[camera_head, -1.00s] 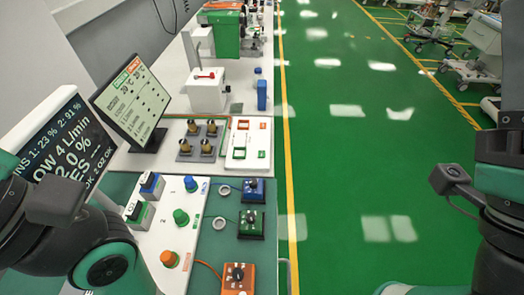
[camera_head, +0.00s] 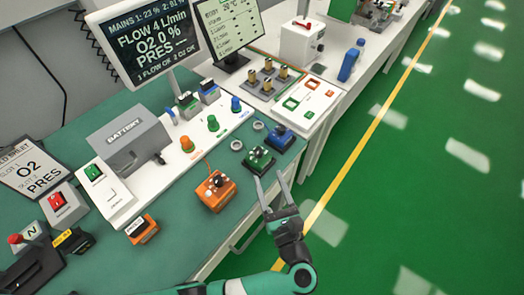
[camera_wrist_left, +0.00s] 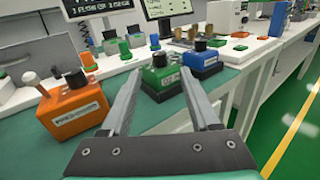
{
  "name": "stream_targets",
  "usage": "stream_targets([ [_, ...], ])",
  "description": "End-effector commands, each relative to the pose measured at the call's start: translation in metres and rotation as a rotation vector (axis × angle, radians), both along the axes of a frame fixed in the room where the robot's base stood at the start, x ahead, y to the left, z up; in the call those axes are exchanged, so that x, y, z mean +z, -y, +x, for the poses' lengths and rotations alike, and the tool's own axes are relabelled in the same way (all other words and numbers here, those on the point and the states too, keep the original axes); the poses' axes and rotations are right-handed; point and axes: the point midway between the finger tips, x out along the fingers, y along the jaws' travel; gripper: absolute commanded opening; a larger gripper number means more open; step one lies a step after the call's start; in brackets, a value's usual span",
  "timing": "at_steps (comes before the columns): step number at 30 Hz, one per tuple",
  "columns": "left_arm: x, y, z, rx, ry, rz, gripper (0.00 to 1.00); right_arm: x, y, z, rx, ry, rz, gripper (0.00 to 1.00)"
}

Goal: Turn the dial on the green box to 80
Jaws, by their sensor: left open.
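The green box (camera_head: 258,161) with a dark dial on top stands near the front edge of the green table, between an orange box and a blue box. In the left wrist view the green box (camera_wrist_left: 161,83) shows beyond my fingers, its dial (camera_wrist_left: 160,60) upright on top; the dial's setting is too small to read. My left gripper (camera_head: 271,178) is open and empty. Its fingertips are at the near side of the green box in the head view. In the wrist view its fingers (camera_wrist_left: 158,88) spread to both sides of the box. My right gripper is not in view.
The orange box (camera_head: 216,191) is left of the green box and the blue box (camera_head: 280,138) close on its right. A white panel (camera_head: 190,150) with coloured knobs and a display screen (camera_head: 142,40) stand behind. The floor in front is clear.

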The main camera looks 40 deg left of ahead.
Motion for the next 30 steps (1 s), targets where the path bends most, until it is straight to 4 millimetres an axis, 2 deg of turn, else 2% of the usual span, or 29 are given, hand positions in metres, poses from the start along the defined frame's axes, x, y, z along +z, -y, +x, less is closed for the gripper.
stream_targets([
  [9,-0.001,-0.061,0.033,0.007,0.001,0.000,0.62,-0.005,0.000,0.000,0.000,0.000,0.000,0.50],
  [13,0.000,-0.080,0.044,0.006,0.001,0.001,0.62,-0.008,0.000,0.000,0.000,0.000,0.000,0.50],
  [18,0.000,-0.091,0.052,0.002,0.001,0.001,0.62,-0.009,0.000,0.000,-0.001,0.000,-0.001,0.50],
  [25,0.001,-0.092,0.052,0.001,0.001,0.000,0.62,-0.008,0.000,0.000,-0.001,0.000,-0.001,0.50],
  [26,0.001,-0.092,0.052,0.001,0.001,0.000,0.59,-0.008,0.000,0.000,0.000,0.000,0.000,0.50],
  [30,0.001,-0.092,0.052,0.001,0.001,0.000,0.33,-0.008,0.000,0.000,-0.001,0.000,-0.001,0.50],
])
